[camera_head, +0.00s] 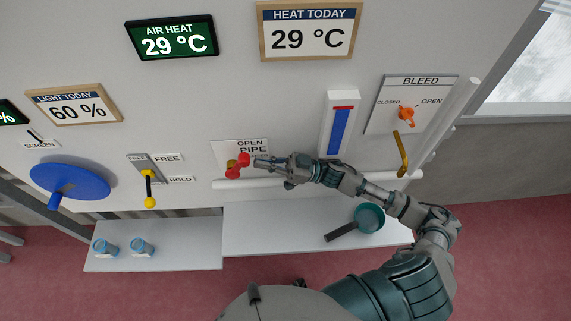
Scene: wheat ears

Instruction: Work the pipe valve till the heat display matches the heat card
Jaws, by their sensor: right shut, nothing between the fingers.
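The green heat display (172,38) reads 29 °C under the words AIR HEAT. The heat card (309,31), white in a wooden frame, also reads 29 °C, so the two show the same number. The red pipe valve (239,165) sits on the white pipe (235,184) under a label reading OPEN and PIPE. My right gripper (258,163) is shut and empty, just right of the red valve handle; I cannot tell whether it touches it. My left gripper is out of view.
A blue wheel (70,181), a yellow-knobbed lever (149,190) and an orange bleed tap (406,115) are on the wall. A blue-and-red gauge (339,130) stands above my forearm.

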